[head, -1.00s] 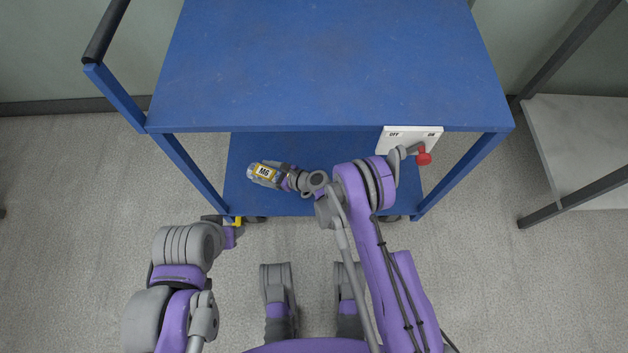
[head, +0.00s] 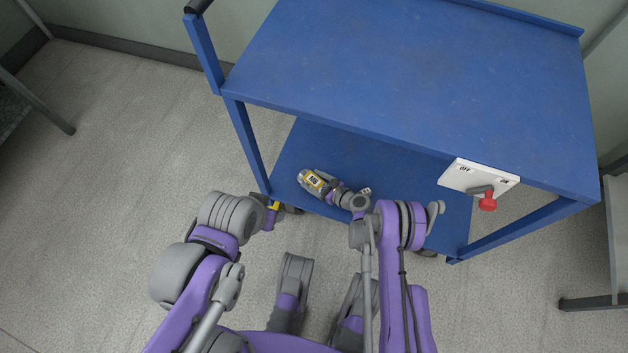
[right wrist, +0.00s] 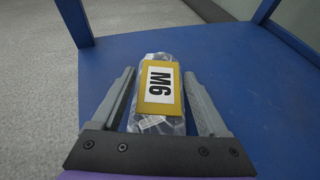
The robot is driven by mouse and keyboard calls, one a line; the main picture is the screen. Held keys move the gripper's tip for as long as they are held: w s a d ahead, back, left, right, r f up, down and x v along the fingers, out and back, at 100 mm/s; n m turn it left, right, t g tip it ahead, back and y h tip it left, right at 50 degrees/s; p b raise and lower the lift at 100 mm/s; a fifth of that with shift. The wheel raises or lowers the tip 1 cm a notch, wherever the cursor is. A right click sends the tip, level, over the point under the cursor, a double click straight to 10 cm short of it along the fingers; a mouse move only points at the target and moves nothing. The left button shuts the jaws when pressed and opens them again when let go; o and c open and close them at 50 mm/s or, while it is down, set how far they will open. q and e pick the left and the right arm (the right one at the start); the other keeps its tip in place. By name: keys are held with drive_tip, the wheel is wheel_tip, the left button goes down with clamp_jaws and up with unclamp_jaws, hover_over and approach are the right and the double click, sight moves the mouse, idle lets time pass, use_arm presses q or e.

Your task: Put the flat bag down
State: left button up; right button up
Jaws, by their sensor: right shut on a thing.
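The flat bag (head: 314,181) is clear plastic with a yellow label reading M6, and it also shows in the right wrist view (right wrist: 160,92). My right gripper (head: 327,186) is shut on it, one finger along each side of the bag. The bag is over the blue lower shelf (head: 395,178) of the cart, near its front left corner. I cannot tell whether it touches the shelf. My left gripper (head: 277,210) is low, by the cart's front left leg, largely hidden by its own arm; its fingers cannot be made out.
The cart's blue top shelf (head: 420,70) is bare and overhangs the lower shelf. A white OFF/ON switch plate (head: 478,179) with a red-knobbed lever (head: 487,202) is on its front edge. The lower shelf is clear right of the bag. Grey stands are at both sides.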

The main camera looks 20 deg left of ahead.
drive_tip(key=o, duration=1.4)
drive_tip(key=p+v, duration=0.3)
drive_tip(key=v, duration=0.9)
